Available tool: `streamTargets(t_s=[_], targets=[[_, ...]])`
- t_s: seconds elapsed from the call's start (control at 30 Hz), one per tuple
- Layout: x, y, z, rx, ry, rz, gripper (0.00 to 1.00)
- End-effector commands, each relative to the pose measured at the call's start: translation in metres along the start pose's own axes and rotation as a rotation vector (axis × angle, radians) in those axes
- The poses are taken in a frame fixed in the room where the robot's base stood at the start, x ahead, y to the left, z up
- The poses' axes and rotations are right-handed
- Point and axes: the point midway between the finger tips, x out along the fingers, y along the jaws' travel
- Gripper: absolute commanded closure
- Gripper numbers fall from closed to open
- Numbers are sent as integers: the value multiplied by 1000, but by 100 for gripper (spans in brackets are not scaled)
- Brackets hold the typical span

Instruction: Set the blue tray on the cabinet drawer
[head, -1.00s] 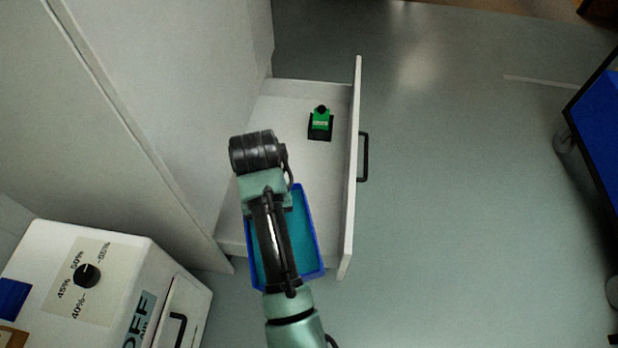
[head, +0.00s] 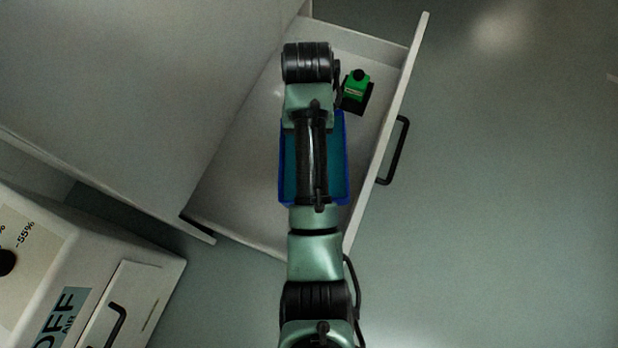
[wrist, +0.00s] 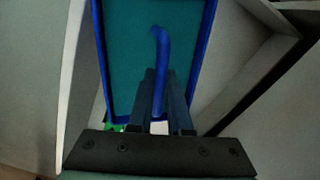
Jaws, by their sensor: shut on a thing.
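The blue tray (head: 341,160) has a blue rim and a teal floor. In the head view it is over the open cabinet drawer (head: 235,185), partly hidden under my arm. In the wrist view the tray (wrist: 120,45) fills the upper middle, with a curved blue handle (wrist: 161,60) on it. My gripper (wrist: 158,85) is shut on that handle. I cannot tell whether the tray touches the drawer floor. The drawer has a white front and a black handle (head: 394,150).
A green and black object (head: 356,92) stands in the drawer just beyond the tray, near the drawer front. A white box with a dial (head: 120,270) stands at the lower left. Grey floor (head: 510,200) is clear at the right.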

Motion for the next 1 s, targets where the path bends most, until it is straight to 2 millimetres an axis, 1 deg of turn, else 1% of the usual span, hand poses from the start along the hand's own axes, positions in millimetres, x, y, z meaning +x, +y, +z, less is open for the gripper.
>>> streamTargets(t_s=[0.03, 0.1, 0.2, 0.3, 0.4, 0.5, 0.83, 1.0], targets=[[27, 0, -1, 0, 2, 0, 100], [44, 0, -1, 0, 3, 0, 100], [68, 0, -1, 0, 3, 0, 100], [87, 0, -1, 0, 3, 0, 100], [97, 0, -1, 0, 3, 0, 100], [100, 0, -1, 0, 4, 0, 100], [97, 0, -1, 0, 3, 0, 100], [88, 0, -1, 0, 3, 0, 100]])
